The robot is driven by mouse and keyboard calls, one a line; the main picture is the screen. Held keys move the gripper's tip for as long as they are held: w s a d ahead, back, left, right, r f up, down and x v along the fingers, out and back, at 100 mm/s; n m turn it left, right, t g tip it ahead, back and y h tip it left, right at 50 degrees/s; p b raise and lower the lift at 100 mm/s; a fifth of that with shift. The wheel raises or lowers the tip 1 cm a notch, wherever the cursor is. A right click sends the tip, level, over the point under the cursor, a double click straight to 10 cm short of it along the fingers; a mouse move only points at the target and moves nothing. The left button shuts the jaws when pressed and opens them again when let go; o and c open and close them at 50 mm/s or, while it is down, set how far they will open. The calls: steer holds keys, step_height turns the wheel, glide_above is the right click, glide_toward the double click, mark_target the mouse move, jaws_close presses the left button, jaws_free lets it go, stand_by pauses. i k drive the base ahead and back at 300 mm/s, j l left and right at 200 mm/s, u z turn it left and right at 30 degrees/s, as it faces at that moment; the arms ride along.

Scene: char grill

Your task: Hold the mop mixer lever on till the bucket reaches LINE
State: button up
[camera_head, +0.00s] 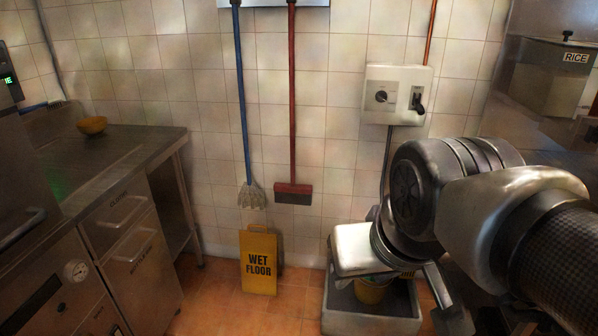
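The mop mixer is a pale box (398,80) on the tiled wall, right of centre, with a round dial on its left. Its dark lever (418,101) is on the right of the box face. A yellow bucket (371,291) stands in a grey basin (372,325) on the floor below, largely hidden by my arm. The bucket's water level and line cannot be made out. My gripper (445,305) is low, in front of the basin and well below the lever, apart from it. One finger shows clearly; its opening cannot be judged.
A yellow wet floor sign (259,263) stands left of the basin. A blue mop (243,110) and a red-handled brush (292,110) hang on the wall. A steel counter (115,155) fills the left. A rice container (550,78) is at the upper right.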

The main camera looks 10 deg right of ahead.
mark_target(420, 108)
steer(key=i+j+z, duration=0.1)
steer(key=i+z, duration=0.25)
steer(key=i+j+z, duration=0.35)
steer(key=i, duration=0.15)
steer(key=u, duration=0.1)
steer(key=i+l, duration=0.05)
